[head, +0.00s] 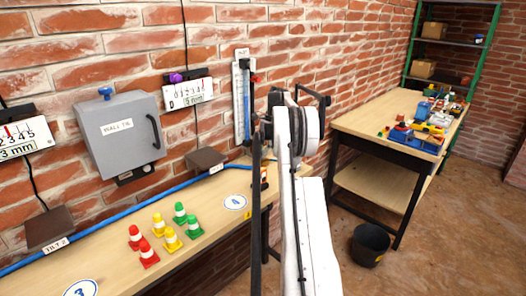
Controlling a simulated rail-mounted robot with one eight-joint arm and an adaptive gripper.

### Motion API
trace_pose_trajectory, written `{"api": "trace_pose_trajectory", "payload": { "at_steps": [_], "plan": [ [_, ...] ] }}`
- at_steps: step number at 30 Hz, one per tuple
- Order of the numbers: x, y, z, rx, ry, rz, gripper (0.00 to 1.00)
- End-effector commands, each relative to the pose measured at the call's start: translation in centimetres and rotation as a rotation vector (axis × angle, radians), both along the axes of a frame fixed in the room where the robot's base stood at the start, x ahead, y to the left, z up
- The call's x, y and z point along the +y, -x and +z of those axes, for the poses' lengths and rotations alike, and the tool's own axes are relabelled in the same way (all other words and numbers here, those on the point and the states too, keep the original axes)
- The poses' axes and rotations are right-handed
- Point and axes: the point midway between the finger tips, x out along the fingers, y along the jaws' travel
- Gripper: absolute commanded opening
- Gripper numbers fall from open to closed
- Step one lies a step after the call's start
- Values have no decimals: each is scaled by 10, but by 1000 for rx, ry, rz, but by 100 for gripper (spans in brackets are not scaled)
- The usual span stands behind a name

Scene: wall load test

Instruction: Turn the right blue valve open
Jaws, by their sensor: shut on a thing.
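A blue valve knob (105,92) sits on top of the grey wall box (120,135) at the left. I see no second blue valve to its right; the wall behind my arm is partly covered. My white arm rises through the middle of the head view, with dark parts at its far end close to the brick wall. I cannot make out my gripper's fingers there, nor anything between them. An upright gauge board with a blue tube (246,97) stands on the wall just left of my arm's end.
Small red, yellow and green cones (170,239) stand on the left bench (110,262), along which a blue hose (90,240) runs. A second table (373,108) at the right bears colourful parts. A black bucket (370,245) is on the floor, with open floor to its right.

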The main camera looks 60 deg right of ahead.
Motion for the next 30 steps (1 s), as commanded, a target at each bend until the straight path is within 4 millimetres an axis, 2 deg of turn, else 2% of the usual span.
{"api": "trace_pose_trajectory", "payload": {
  "at_steps": [10, 11, 14, 15, 23, 30],
  "plan": [
    [0, 0, 0, -1, 0, 2, 0],
    [0, 0, 0, -1, 0, 2, 16],
    [0, 0, 0, -1, 0, 2, 29],
    [0, 0, 0, -1, 0, 2, 30],
    [-1, 0, 1, 0, 0, 1, 30],
    [-10, 2, 23, 0, 0, 1, 30]
  ]
}}
